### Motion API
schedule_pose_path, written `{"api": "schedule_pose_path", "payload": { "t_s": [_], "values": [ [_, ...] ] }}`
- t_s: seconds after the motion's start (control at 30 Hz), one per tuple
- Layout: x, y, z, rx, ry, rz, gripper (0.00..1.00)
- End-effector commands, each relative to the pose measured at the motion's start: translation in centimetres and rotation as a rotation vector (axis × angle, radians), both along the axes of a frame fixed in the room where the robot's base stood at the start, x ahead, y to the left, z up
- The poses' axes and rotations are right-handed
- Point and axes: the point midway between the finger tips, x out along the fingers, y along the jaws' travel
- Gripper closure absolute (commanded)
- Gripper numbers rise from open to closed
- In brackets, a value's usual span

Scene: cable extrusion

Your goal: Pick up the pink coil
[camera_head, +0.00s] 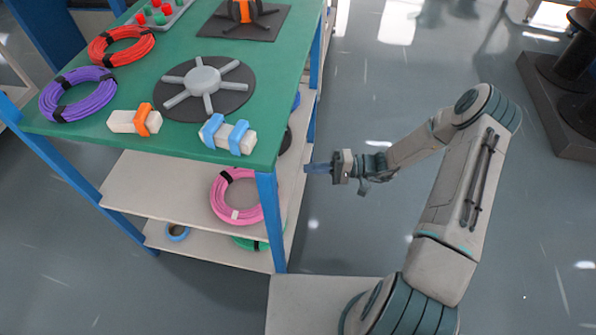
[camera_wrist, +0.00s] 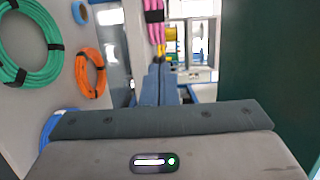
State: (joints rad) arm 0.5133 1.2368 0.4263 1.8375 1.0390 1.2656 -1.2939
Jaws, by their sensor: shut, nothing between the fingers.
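The pink coil (camera_head: 219,205), with black bands and a pale tag, lies on the middle shelf under the green table top. The table top hides its upper edge. My gripper (camera_head: 308,168) is just right of the shelving, apart from the coil, and its blue fingers point left toward the shelves. In the wrist view, part of the pink coil (camera_wrist: 156,32) with a black band shows at the top edge, beyond the fingertips. The fingers of my gripper (camera_wrist: 160,68) are together there, with nothing between them.
A blue table post (camera_head: 270,220) stands between the coil and my arm. A green coil (camera_wrist: 8,72) and an orange coil (camera_wrist: 81,72) lie on a shelf at left in the wrist view. Red (camera_head: 98,46) and purple (camera_head: 50,100) coils lie on the table top.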

Motion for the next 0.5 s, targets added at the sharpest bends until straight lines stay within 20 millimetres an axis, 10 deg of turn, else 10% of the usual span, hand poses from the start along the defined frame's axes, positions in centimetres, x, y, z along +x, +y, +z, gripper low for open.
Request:
{"api": "schedule_pose_path", "payload": {
  "t_s": [0.5],
  "values": [
    [-1.0,8.2,-0.1,-0.002,0.001,0.004,1.0]
  ]
}}
